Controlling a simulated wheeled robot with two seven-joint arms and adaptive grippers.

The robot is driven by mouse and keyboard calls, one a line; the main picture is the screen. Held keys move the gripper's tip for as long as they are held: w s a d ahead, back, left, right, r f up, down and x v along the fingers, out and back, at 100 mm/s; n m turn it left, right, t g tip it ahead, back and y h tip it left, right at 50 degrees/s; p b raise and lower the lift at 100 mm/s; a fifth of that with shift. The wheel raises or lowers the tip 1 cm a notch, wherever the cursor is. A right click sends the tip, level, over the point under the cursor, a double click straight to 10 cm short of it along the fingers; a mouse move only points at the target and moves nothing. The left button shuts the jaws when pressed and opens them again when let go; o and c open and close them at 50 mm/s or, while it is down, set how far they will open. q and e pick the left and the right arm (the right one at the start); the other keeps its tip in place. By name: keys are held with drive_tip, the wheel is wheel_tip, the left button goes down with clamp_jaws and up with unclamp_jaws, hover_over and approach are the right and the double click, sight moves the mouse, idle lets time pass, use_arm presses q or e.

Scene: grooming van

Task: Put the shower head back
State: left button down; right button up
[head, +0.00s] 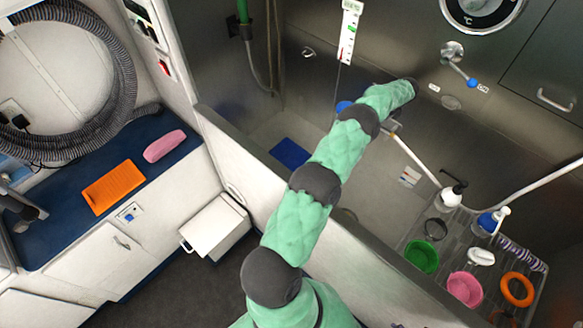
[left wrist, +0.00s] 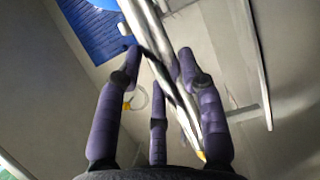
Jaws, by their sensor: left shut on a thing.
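The shower head (head: 343,106) shows a blue end to the left of my left arm in the head view, over the tub. Its metal lower end and pale hose (head: 415,160) come out on the arm's right side. My left gripper is hidden behind its own arm in the head view. In the left wrist view my left gripper (left wrist: 160,80) has its purple fingers closed around the long shiny metal handle (left wrist: 146,35), which lies slanted between them. A small metal bracket (head: 308,52) is on the tub's back wall; I cannot tell whether it is the holder. My right gripper is not in view.
The tub's near wall (head: 235,160) runs under my arm. A mixer tap (head: 453,52) with a blue-tipped lever is on the back wall. A rack (head: 420,232) at right holds bottles, bowls and rings. A blue mat (head: 290,153) lies in the tub.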

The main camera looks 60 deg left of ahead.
use_arm(q)
drive_tip(key=c, duration=0.7)
unclamp_jaws()
drive_tip(key=v, duration=0.7)
drive_tip(key=shift+d+r, duration=0.1)
drive_tip(key=shift+r, duration=0.15)
